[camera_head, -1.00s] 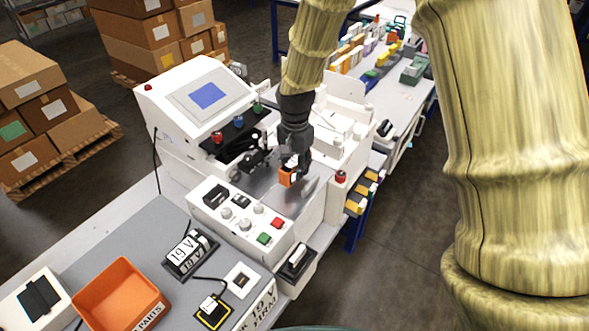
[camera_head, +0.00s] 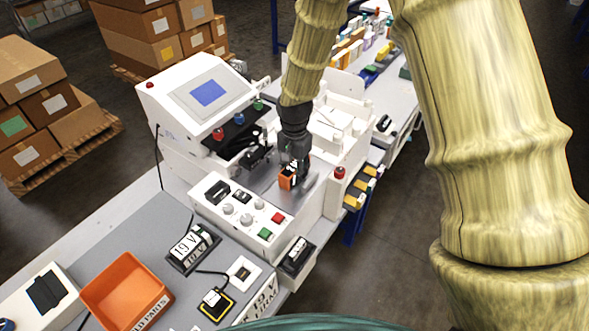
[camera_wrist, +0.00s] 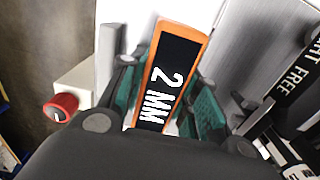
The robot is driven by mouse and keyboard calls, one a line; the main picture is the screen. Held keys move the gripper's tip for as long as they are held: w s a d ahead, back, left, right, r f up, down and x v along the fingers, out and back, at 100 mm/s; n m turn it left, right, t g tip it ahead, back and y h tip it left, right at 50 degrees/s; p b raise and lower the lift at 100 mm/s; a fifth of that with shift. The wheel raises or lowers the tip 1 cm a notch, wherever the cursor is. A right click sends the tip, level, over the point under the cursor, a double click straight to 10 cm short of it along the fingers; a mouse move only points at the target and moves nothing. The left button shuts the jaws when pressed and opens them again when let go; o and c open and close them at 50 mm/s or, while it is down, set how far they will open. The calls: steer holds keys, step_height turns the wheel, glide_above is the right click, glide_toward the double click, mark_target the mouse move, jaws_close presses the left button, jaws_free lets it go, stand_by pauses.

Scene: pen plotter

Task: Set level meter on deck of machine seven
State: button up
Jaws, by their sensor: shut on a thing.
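The level meter appears as an orange-framed block with a black face reading "2 MM" (camera_wrist: 172,75) in the wrist view. In the head view it is the small orange block (camera_head: 286,179). My gripper (camera_head: 296,172) points down and is shut on it; its green finger pads (camera_wrist: 165,95) press both sides. The metal deck (camera_head: 307,188) of the white machine lies right under the block. I cannot tell whether the block touches the deck. The machine's number is not readable in view.
A control panel with knobs and buttons (camera_head: 240,212) stands in front of the deck. A screen console (camera_head: 200,95) is behind left, a red emergency button (camera_head: 339,172) to the right. An orange parts bin (camera_head: 125,290) and a "19 V" device (camera_head: 192,248) sit on the bench.

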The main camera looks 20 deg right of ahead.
mark_target(294, 165)
steer(key=o, duration=1.1)
steer(key=shift+f, duration=0.1)
steer(key=shift+r+b, duration=2.25)
steer(key=shift+r, duration=3.9)
